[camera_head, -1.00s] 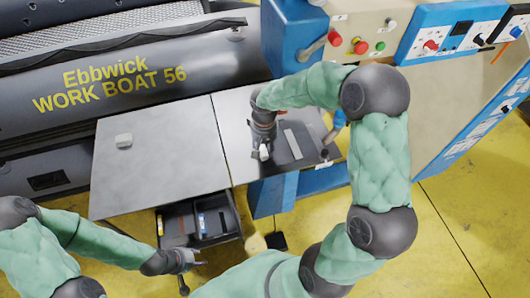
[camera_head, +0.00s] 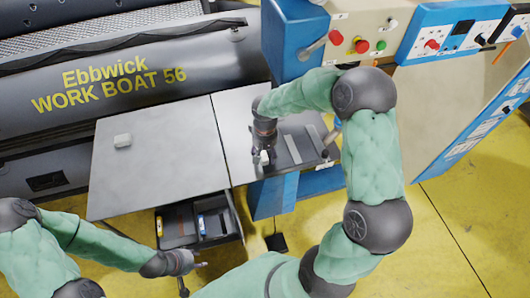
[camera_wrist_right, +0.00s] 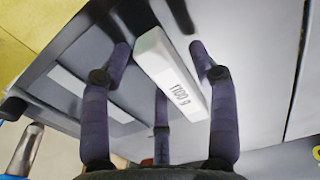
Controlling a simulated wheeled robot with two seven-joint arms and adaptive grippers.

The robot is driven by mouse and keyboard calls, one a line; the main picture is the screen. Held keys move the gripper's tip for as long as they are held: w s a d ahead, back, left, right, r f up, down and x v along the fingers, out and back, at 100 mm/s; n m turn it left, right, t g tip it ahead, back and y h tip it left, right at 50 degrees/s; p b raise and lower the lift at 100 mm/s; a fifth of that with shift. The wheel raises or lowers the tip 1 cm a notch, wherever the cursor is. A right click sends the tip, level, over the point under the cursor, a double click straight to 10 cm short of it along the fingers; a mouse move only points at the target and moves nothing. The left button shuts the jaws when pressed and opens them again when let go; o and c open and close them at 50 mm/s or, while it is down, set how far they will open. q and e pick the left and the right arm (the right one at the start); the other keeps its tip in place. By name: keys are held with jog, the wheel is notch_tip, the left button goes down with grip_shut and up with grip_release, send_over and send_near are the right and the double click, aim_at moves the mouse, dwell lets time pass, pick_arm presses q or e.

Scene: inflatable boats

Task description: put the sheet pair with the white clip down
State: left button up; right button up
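A dark sheet pair (camera_head: 302,153) with pale grey strips lies on the right part of the grey tabletop, below the control boxes. Its white clip (camera_wrist_right: 175,75), marked "1100 g", is at the sheet's left edge; the clip also shows small in the head view (camera_head: 264,157). My right gripper (camera_head: 264,160) is over the clip. In the right wrist view its fingers (camera_wrist_right: 160,48) stand spread on both sides of the clip, with gaps visible. My left gripper (camera_head: 200,264) is low at the left, in front of the drawer; its fingers are too small to judge.
An open drawer (camera_head: 228,232) with small items is below the table. A grey boat lies behind. Blue control boxes (camera_head: 292,40) stand at the back right. The middle of the table is clear.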

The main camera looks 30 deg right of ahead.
jog(key=shift+r, duration=0.1)
jog(key=shift+r, duration=0.25)
notch_tip(320, 180, up, 12)
jog(key=p, duration=0.2)
jog(key=shift+f, duration=0.15)
dwell(0.5)
